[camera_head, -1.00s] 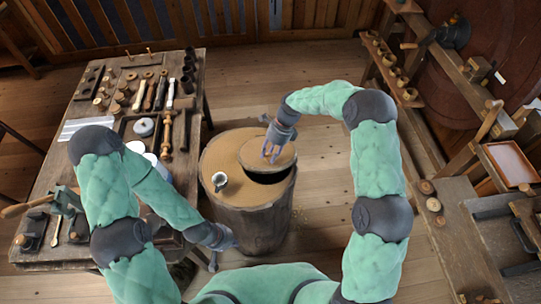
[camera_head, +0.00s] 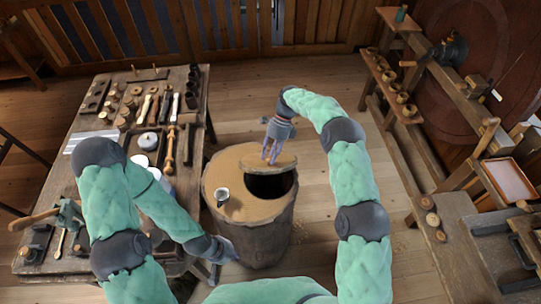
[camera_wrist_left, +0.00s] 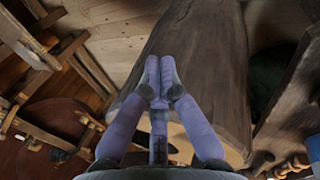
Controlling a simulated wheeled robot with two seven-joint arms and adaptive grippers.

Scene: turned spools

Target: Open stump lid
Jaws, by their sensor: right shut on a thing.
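The wooden stump (camera_head: 245,232) stands on the floor with a pale round top. Its lid (camera_head: 284,163) is tilted up at the back, and a dark round opening (camera_head: 270,187) shows in front of it. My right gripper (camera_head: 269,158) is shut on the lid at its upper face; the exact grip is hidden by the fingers. My left gripper (camera_head: 218,268) is low beside the stump's left side. In the left wrist view its fingertips (camera_wrist_left: 159,72) are together with nothing seen between them, in front of the stump's bark (camera_wrist_left: 205,60).
A tool-laden workbench (camera_head: 120,142) is at left; shelves and another bench (camera_head: 470,235) are at right. The floor behind the stump is clear.

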